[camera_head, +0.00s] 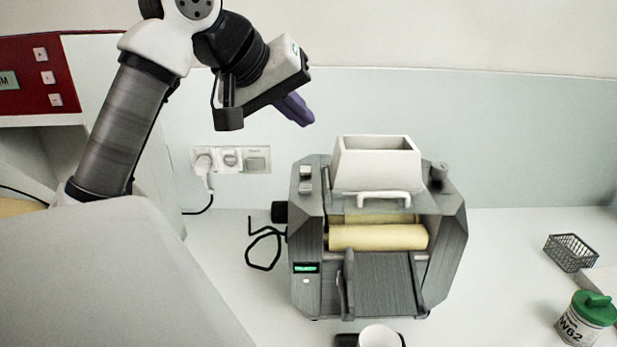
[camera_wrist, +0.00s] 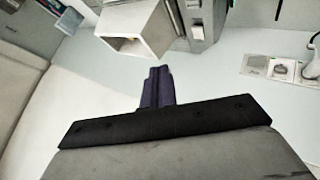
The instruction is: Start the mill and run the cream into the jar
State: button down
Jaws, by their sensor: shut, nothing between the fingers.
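The grey mill (camera_head: 449,262) stands on the bench with a white hopper (camera_head: 377,166) on top and cream-coloured rollers (camera_head: 378,237) below it. A small green display (camera_head: 306,268) is lit on its left front, with a button under it. A sloping grey apron (camera_head: 383,285) is at the front. A white round jar (camera_head: 379,336) sits below the apron, cut off by the picture's bottom edge. My gripper (camera_head: 299,110) is shut and empty, above and left of the hopper, apart from the mill. In the wrist view the purple fingers (camera_wrist: 157,88) are together, near the hopper (camera_wrist: 139,36).
A lidded container with a green cap (camera_head: 590,316) and a wire basket (camera_head: 570,252) stand at the right. Wall sockets (camera_head: 231,158) with a plug are behind left. A black cable (camera_head: 264,250) lies left of the mill.

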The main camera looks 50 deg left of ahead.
aim_at(300, 190)
jog(key=shift+f, duration=0.1)
notch_tip(300, 190, down, 9)
jog(key=b, duration=0.7)
jog(key=shift+r, duration=0.2)
jog(key=shift+f, duration=0.2)
dwell(1.5)
jog(key=shift+f+b, duration=0.25)
jog(key=shift+b, duration=0.1)
jog(key=shift+f+b, duration=0.3)
jog(key=shift+f, duration=0.1)
dwell(0.4)
jog(key=shift+r, duration=0.2)
jog(key=shift+r+p, duration=0.6)
jog(key=shift+r+p, duration=2)
jog(key=shift+r, duration=0.55)
